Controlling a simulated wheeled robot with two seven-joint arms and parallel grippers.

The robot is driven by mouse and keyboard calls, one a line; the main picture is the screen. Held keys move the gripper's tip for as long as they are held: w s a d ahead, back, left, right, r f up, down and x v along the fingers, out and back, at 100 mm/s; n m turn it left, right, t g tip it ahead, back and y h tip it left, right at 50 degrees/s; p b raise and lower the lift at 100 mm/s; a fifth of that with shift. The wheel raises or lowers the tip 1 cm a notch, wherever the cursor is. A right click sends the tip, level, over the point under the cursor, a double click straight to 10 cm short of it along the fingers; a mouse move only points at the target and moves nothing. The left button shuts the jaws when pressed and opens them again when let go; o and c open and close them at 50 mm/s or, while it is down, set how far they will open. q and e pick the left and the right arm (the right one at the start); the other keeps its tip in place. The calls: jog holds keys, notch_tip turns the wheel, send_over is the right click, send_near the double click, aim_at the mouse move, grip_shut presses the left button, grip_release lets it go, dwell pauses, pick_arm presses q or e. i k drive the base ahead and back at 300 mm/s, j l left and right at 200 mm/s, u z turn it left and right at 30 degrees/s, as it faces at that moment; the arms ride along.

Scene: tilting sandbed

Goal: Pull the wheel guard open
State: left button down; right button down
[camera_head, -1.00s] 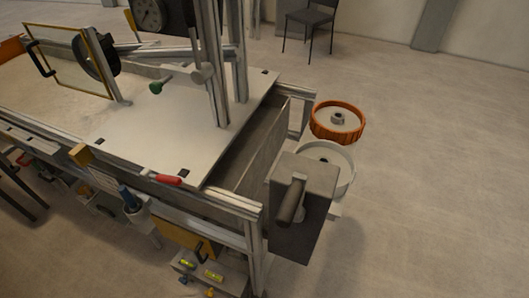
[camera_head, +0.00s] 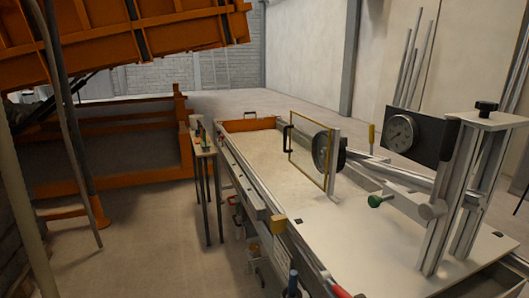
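The wheel guard (camera_head: 304,148) is a clear pane in a thin yellow frame, standing upright over the sandbed (camera_head: 262,148) right of the picture's middle. A black handle (camera_head: 287,138) is on its left edge. The dark wheel (camera_head: 322,152) is behind and beside its right part, near an upright metal post (camera_head: 333,160). I cannot tell exactly how far the guard stands open. Neither of my grippers is in view.
A dial gauge (camera_head: 401,132) and metal uprights (camera_head: 451,195) stand on the rig at right. A green knob (camera_head: 375,201) sticks out below the gauge. A large orange tilted bed (camera_head: 120,45) is at upper left.

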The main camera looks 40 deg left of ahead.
aim_at(291, 126)
jog(key=u, duration=0.9)
jog(key=i+j+z, duration=0.1)
jog(key=i+j, duration=0.65)
jog(key=i+j+z, duration=0.15)
jog(key=i+j, duration=0.55)
jog(key=j, duration=0.2)
